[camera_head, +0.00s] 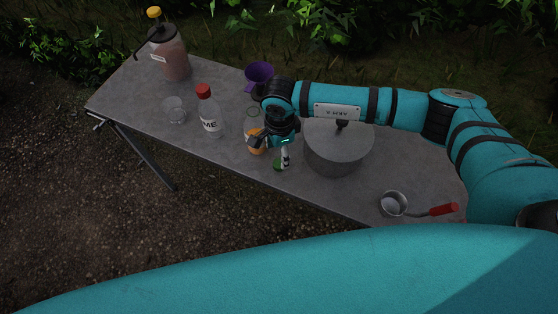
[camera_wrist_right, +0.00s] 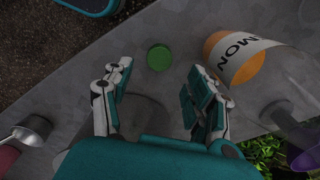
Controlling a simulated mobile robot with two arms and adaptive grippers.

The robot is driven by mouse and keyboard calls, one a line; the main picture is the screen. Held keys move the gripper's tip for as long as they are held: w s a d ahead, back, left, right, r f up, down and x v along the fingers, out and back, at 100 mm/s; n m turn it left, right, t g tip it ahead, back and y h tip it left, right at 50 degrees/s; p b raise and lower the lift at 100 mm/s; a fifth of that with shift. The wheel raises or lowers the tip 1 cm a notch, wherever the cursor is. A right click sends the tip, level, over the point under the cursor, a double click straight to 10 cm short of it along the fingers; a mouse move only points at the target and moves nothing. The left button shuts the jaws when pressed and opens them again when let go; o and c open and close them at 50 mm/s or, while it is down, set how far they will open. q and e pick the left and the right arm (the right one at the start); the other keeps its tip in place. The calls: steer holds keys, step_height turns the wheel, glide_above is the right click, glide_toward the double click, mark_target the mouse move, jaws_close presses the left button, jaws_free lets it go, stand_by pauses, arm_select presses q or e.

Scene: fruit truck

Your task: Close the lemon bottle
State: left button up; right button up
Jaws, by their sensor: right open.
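The lemon bottle (camera_head: 257,148) stands on the table, partly hidden behind my right gripper (camera_head: 270,152). It is clear, with an orange lower part; its top shows no cap, only a greenish ring. In the right wrist view the bottle (camera_wrist_right: 232,62) is at the upper right, with "MON" readable on its label. A green cap (camera_head: 278,165) lies on the table beside the bottle. In the right wrist view the cap (camera_wrist_right: 158,58) shows between and just beyond the fingertips of my open, empty right gripper (camera_wrist_right: 156,76). My left gripper is out of view.
A lidded grey pot (camera_head: 338,155) stands right of the gripper, under my right arm. A red-capped bottle (camera_head: 209,115), a glass (camera_head: 174,110) and a jug (camera_head: 171,55) are left. A purple funnel (camera_head: 259,73) is behind.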

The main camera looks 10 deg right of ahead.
mark_target(279, 163)
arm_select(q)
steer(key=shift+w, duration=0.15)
arm_select(e)
steer(key=shift+s+f+p, duration=0.1)
steer(key=shift+f+p, duration=0.2)
steer(key=shift+p, duration=0.05)
step_height(279, 163, down, 4)
steer(key=shift+a+r+p, duration=0.1)
steer(key=shift+r+p, duration=0.05)
steer(key=shift+p, duration=0.7)
steer(key=shift+f, duration=0.45)
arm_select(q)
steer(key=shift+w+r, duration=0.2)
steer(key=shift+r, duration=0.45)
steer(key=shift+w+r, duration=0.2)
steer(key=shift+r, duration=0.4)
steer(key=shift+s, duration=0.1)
arm_select(e)
steer(key=c, duration=0.7)
